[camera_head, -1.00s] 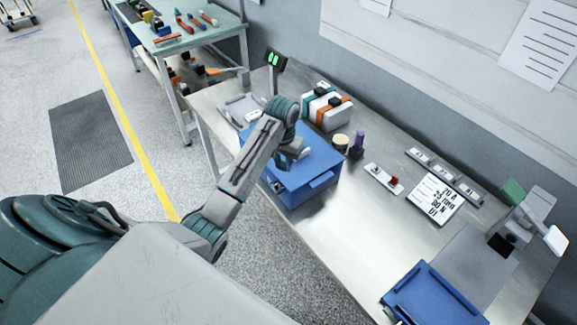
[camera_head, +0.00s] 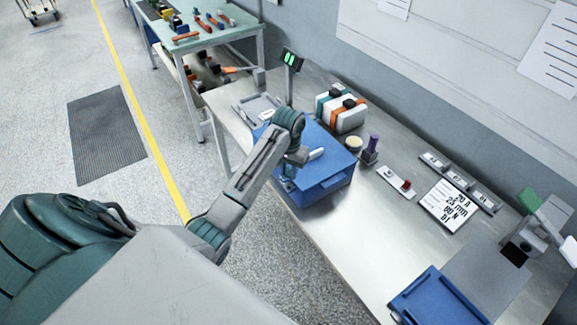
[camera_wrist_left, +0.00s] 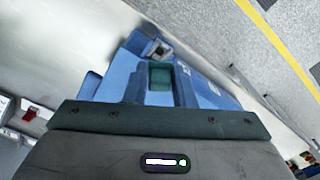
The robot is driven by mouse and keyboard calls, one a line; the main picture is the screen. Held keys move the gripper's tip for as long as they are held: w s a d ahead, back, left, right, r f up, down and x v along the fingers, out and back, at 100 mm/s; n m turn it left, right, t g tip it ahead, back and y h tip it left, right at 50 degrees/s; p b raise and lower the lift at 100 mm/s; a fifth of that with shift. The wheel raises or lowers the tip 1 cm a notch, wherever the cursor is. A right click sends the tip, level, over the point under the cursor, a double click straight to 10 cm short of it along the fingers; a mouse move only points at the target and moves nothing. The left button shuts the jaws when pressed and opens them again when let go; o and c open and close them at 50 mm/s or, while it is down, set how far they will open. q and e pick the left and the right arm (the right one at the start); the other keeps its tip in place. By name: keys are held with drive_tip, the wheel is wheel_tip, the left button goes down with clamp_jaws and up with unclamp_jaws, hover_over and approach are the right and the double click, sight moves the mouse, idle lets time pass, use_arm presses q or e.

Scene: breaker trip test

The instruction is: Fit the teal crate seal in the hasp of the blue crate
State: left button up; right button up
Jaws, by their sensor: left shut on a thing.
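The blue crate (camera_head: 328,184) stands closed on the steel bench, near its left end. My left gripper (camera_head: 290,172) is at the crate's near left side, pointing down, with its fingertips mostly hidden by the arm. In the left wrist view, my left gripper (camera_wrist_left: 160,88) is shut on the small dark teal seal (camera_wrist_left: 160,75), with the blue crate (camera_wrist_left: 205,92) behind it. My right gripper is not in view.
A white case with orange and teal bands (camera_head: 346,117) stands behind the crate. A purple-topped item (camera_head: 372,148) and a cream round pot (camera_head: 354,143) are to its right. The bench front between the crates is clear.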

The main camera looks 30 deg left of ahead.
sight(288, 176)
use_arm(q)
drive_tip(key=shift+f, duration=1.15)
drive_tip(key=shift+f+b, duration=0.15)
drive_tip(key=shift+b, duration=0.15)
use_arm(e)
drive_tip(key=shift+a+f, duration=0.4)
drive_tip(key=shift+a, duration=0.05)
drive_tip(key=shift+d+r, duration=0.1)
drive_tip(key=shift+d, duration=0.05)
use_arm(q)
drive_tip(key=shift+p, duration=0.6)
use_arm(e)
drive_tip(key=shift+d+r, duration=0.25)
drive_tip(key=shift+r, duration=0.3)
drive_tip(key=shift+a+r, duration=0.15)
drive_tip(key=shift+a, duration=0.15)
use_arm(q)
drive_tip(key=shift+f, duration=0.6)
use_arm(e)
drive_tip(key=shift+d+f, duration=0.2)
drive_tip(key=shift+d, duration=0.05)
